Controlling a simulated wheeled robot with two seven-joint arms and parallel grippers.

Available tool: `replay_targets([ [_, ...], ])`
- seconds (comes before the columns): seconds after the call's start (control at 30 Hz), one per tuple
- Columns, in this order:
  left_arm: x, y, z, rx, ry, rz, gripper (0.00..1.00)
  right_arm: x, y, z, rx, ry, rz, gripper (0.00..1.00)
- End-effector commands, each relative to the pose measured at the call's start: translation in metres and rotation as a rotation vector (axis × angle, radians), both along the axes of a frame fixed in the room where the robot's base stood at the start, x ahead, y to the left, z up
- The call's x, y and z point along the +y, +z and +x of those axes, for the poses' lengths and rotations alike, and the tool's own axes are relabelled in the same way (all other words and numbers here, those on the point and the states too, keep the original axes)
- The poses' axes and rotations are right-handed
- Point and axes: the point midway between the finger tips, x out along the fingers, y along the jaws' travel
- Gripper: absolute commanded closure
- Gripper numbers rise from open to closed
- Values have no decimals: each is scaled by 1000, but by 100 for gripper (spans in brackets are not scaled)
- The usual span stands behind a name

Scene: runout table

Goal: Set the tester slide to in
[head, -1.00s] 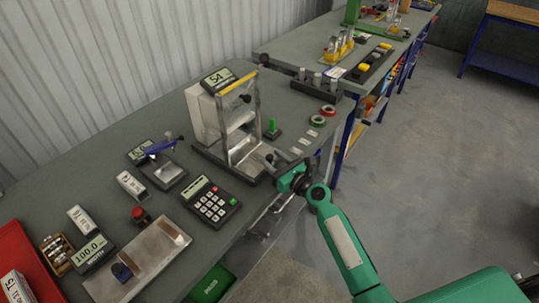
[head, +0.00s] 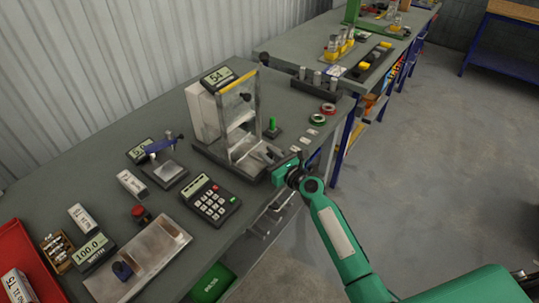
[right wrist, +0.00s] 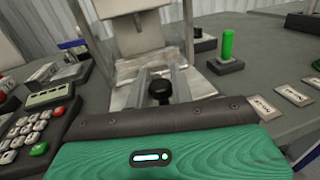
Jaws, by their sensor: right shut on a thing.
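The tester (head: 225,118) is a metal frame with a "54" display on top, standing on a dark base on the bench. Its slide knob, small and black, shows in the right wrist view (right wrist: 160,91) at the front of the tester. My right gripper (head: 273,158) is at the tester's front right edge. In the right wrist view its two grey fingers stand either side of the black knob, shut on it. The slide behind the knob is partly hidden by the fingers and the gripper body. My left gripper is not in view.
A keypad (head: 212,201) lies left of my right gripper. A green peg on a dark block (head: 272,128) stands just behind it. Tape rolls (head: 318,119) and small labelled plates (head: 312,131) lie to the right near the bench edge. The floor at right is clear.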

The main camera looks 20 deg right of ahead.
Motion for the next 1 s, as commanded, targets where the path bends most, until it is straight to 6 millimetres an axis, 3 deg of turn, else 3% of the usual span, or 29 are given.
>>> replay_targets([
  [0.23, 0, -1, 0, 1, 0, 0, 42, 19, 1, 25, -1, 0, 3, 100],
  [0.5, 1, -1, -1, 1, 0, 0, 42, 21, 0, 26, 0, 0, 0, 100],
  [0.53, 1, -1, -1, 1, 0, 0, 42, 20, 0, 26, 0, 0, 0, 75],
  [0.63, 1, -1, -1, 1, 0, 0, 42, 20, 0, 26, 0, 0, 0, 56],
  [1.0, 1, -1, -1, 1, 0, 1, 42, 18, 0, 22, 0, 0, 0, 56],
])
